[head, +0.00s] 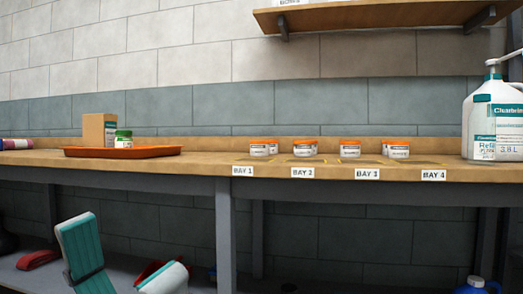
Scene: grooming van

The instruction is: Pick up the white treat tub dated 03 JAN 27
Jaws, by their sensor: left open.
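Several small white tubs with orange lids stand in a row on the wooden bench. A pair (259,149) is behind the BAY 1 label, more (304,148) behind BAY 2, one (350,150) behind BAY 3, and a cluster (398,150) between BAY 3 and BAY 4. Their print is too small to read, so I cannot tell which is dated 03 JAN 27. My right gripper is not in view.
An orange tray (120,152) holds a green-lidded jar (124,139) and a box (98,131). A large white pump bottle (490,120) stands at the right. A shelf (385,18) hangs above. A teal banded item (80,245) and a blue jug (475,286) show below.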

